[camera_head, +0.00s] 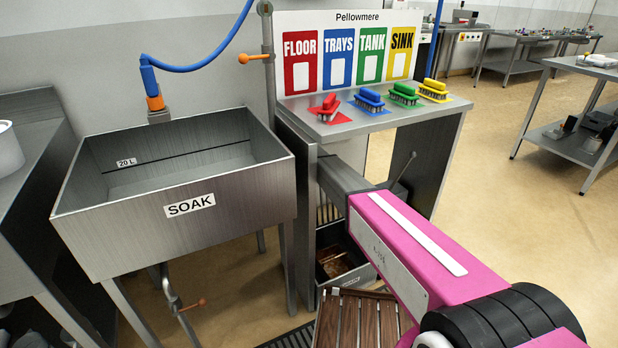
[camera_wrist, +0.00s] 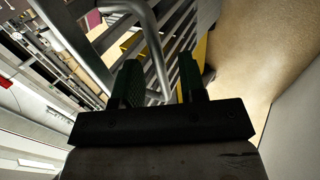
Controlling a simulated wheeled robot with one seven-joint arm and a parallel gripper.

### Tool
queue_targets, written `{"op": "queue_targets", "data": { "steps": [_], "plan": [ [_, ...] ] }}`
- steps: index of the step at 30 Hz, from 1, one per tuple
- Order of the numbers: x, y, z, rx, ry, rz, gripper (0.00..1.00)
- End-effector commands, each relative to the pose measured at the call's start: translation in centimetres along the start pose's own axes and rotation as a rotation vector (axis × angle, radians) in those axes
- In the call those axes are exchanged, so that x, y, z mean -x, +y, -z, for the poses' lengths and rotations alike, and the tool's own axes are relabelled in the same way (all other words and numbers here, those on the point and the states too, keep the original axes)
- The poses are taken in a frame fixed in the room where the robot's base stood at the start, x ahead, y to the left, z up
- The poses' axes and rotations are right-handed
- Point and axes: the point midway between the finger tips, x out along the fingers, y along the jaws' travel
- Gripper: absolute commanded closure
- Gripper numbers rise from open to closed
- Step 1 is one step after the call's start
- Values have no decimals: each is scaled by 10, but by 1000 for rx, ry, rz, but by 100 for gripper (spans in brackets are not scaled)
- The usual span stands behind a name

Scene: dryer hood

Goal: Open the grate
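In the wrist view, my gripper (camera_wrist: 160,72) has two dark green-padded fingers standing apart. A bent grey metal bar (camera_wrist: 151,34) runs down into the gap between them. I see a gap beside the bar, so the fingers do not look closed on it. Behind the bar is a grey slatted grate (camera_wrist: 181,38), tilted in this view. Whether the bar is joined to it I cannot tell. In the head view, dark slats (camera_head: 328,213) show under the brush shelf, and a dark floor grating (camera_head: 292,338) lies at the bottom. My pink arm hides the gripper there.
A steel SOAK sink (camera_head: 190,225) stands at left. The shelf (camera_head: 360,122) holds red, blue, green and yellow brushes. Under it sits a dark bin (camera_head: 340,262), and a brown slatted piece (camera_head: 345,325) lies in front. Open floor (camera_head: 540,210) is at right.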

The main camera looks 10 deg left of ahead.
Motion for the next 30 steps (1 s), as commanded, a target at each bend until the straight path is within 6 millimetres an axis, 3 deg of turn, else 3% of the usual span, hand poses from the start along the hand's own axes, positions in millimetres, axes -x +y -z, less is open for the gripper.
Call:
{"op": "queue_targets", "data": {
  "steps": [15, 30],
  "plan": [
    [86, -2, 1, 0, 1, 5, 62],
    [94, -1, 1, 0, 2, 6, 62]
  ]
}}
